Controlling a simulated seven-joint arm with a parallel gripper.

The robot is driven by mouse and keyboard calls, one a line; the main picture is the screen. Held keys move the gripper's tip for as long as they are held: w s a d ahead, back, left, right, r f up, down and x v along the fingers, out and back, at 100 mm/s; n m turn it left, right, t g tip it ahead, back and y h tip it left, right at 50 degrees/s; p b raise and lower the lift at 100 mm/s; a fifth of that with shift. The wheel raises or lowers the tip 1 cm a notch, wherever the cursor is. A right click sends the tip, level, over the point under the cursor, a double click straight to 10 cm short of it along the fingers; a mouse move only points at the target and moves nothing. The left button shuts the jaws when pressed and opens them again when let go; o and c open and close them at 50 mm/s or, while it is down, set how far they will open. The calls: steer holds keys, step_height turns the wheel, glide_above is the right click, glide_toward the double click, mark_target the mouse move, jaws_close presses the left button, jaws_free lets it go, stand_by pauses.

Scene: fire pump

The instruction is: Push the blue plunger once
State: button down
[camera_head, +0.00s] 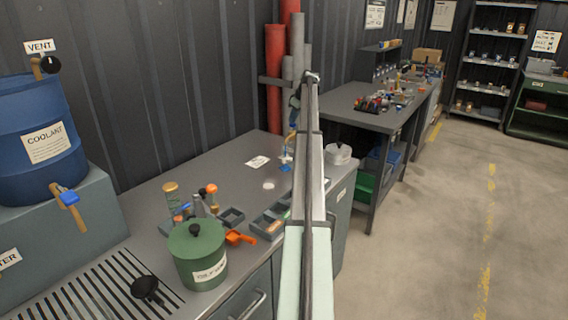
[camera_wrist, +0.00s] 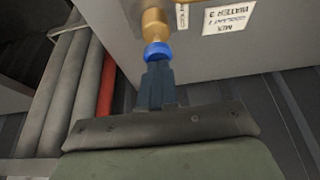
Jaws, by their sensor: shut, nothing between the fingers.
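In the wrist view, a blue ring-shaped piece (camera_wrist: 158,50), which I take to be the plunger, sits at the end of a brass-coloured cylinder (camera_wrist: 155,24). My gripper (camera_wrist: 156,66) is shut and empty, its dark fingertips right at the blue piece. I cannot tell whether they touch it. In the head view, small blue and yellowish parts (camera_head: 286,168) stand on the bench just left of my arm. My arm hides part of that area, and the gripper is not clear there.
The grey bench (camera_head: 225,165) holds a white card (camera_head: 258,161), a green lidded pot (camera_head: 197,262), an orange scoop (camera_head: 240,238) and small trays. A blue coolant drum (camera_head: 38,115) stands left. Red and grey pipes (camera_head: 275,80) rise behind the bench. A white lidded container (camera_head: 338,154) stands right of my arm.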

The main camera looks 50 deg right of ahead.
steer(key=shift+f, duration=1.1)
steer(key=shift+r, duration=2.15)
steer(key=shift+r, duration=0.1)
steer(key=shift+r, duration=2.9)
